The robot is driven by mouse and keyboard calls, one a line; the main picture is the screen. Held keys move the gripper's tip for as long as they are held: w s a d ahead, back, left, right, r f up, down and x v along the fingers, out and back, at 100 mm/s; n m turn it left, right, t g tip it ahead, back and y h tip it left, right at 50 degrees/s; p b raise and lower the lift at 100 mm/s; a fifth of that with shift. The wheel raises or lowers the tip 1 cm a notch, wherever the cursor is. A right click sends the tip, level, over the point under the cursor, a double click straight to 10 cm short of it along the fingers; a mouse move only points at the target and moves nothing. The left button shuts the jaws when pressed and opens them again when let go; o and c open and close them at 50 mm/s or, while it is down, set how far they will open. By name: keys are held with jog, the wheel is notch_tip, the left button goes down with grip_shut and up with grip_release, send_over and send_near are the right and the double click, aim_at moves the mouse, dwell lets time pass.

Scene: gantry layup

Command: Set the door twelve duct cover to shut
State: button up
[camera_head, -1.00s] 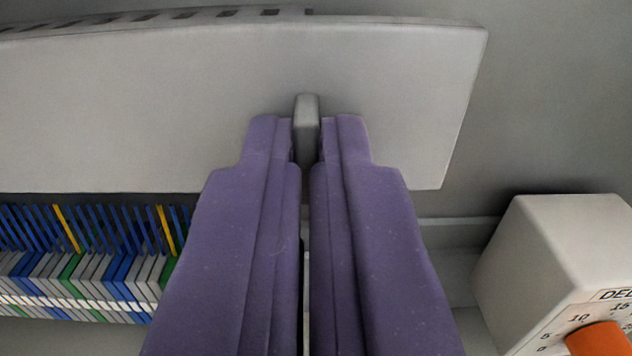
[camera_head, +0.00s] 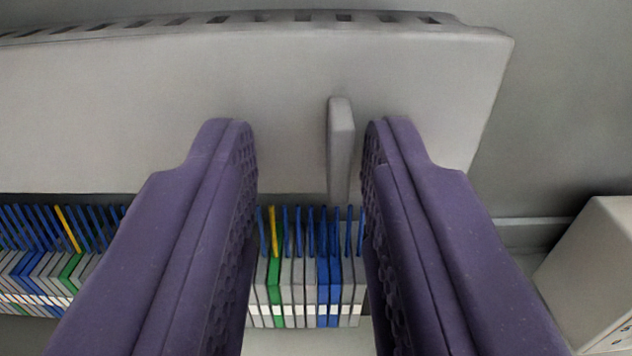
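The duct cover (camera_head: 120,110) is a long grey panel with a row of slots along its top edge, running across the upper part of the view. A narrow upright grey tab (camera_head: 341,150) stands out from its front face. My gripper (camera_head: 306,140) is open, with its two purple fingers on either side of the tab. The tab is closer to the right finger, with a small gap, and well apart from the left finger. The fingers hide parts of the panel's lower edge.
A row of terminal blocks (camera_head: 305,290) in grey, blue and green, with blue and yellow wires, sits below the panel. A light grey box (camera_head: 600,275) stands at the lower right. Plain grey backing wall (camera_head: 570,110) shows at the right.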

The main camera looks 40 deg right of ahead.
jog(key=shift+s+d, duration=0.1)
jog(key=shift+s, duration=0.05)
jog(key=b+v, duration=0.3)
jog(key=v, duration=0.4)
jog(key=shift+s+a+b, duration=0.2)
jog(key=shift+a+b, duration=0.1)
jog(key=shift+b, duration=0.05)
jog(key=shift+s+d, duration=0.1)
